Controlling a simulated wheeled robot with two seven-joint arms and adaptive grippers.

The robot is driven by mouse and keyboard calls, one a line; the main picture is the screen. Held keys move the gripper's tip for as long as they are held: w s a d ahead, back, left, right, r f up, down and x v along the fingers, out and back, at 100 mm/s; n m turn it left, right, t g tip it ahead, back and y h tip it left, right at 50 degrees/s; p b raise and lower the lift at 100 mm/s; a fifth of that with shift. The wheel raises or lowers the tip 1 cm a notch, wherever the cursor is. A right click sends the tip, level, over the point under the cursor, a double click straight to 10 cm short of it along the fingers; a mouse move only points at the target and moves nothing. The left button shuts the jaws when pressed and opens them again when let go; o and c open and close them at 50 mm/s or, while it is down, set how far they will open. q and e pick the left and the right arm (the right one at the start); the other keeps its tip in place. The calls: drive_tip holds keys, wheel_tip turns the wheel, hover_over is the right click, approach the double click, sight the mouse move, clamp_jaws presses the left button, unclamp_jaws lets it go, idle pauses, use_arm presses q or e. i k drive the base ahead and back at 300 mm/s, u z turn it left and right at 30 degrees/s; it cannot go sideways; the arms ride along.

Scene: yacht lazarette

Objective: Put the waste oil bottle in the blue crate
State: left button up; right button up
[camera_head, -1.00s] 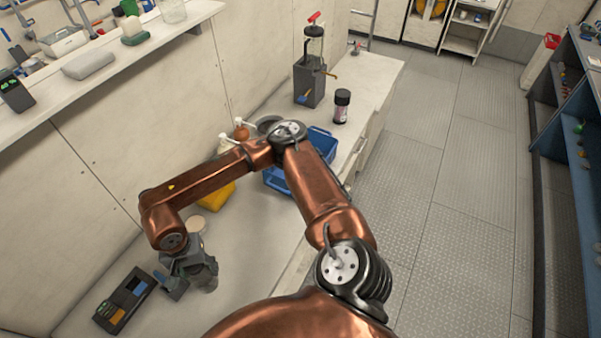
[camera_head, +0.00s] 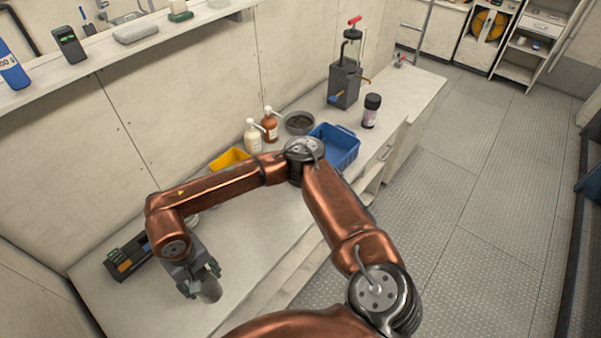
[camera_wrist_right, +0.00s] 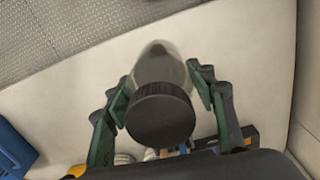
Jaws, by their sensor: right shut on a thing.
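My right gripper (camera_head: 205,283) is shut on a smooth greyish bottle (camera_head: 210,292) at the near left of the counter. In the right wrist view its black ribbed cap (camera_wrist_right: 160,113) faces the camera, with a finger on each side of the clear-grey body (camera_wrist_right: 160,66). No label is readable, so I cannot tell what it holds. The blue crate (camera_head: 343,158) stands farther back on the counter, partly hidden by my right arm. I see nothing in its visible part. My left gripper is out of view.
A white pump bottle (camera_head: 252,137), a brown pump bottle (camera_head: 270,125) and a dark bowl (camera_head: 299,123) stand by the crate. A dark capped bottle (camera_head: 371,111) and a pump canister (camera_head: 345,83) are behind. A yellow bin (camera_head: 230,158) is near the wall.

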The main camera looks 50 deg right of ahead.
sight(331, 156)
drive_tip(key=k, duration=0.55)
drive_tip(key=z, duration=2.25)
drive_tip(key=i, duration=1.6)
drive_tip(key=u, duration=2.2)
drive_tip(key=i, duration=0.5)
drive_tip(key=u, duration=0.05)
